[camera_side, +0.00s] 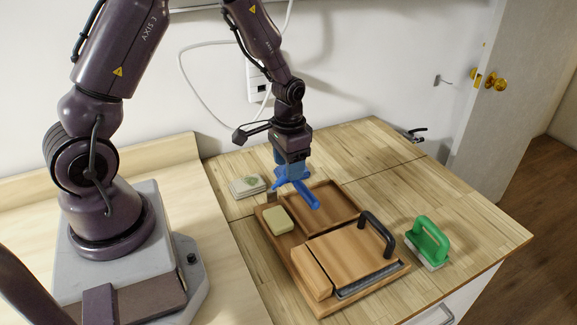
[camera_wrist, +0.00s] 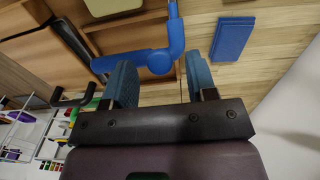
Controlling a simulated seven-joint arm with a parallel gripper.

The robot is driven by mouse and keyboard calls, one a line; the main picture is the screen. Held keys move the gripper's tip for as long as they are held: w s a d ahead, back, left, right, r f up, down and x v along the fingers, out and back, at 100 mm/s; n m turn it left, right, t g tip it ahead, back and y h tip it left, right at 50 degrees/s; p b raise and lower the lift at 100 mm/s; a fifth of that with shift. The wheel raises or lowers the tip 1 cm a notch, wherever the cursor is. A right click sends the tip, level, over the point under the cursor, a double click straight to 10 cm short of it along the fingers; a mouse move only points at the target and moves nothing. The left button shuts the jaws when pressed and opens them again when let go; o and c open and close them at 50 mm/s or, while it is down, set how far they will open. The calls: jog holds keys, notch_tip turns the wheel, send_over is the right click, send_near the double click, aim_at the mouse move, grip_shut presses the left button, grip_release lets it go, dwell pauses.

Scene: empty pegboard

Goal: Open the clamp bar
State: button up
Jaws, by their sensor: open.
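A blue bar (camera_side: 303,191), which looks like the clamp bar, lies over the far edge of a wooden tray (camera_side: 272,232). In the wrist view the blue bar (camera_wrist: 130,62) has a round hub and an arm running up the picture. My gripper (camera_side: 292,172) is directly above the bar's far end in the side view, pointing down. In the wrist view my gripper (camera_wrist: 161,72) is open, its two teal fingers apart with the hub between or just beyond their tips. Contact cannot be told.
The tray holds a yellow block (camera_side: 278,220) and a wooden board with a black handle (camera_side: 376,234). A green-handled brush (camera_side: 430,242) stands to the right. A pale pad (camera_side: 247,186) lies to the left. The wrist view shows a blue block (camera_wrist: 232,40) beside the tray.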

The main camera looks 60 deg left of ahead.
jog(key=shift+f, duration=0.6)
grip_shut()
jog(key=shift+r, duration=0.1)
jog(key=shift+s+r+t, duration=0.2)
jog(key=shift+s+t, duration=0.75)
jog(key=shift+t, duration=0.55)
jog(key=shift+s+r+t, duration=0.15)
jog(key=shift+s+t, duration=0.75)
jog(key=shift+t, duration=0.6)
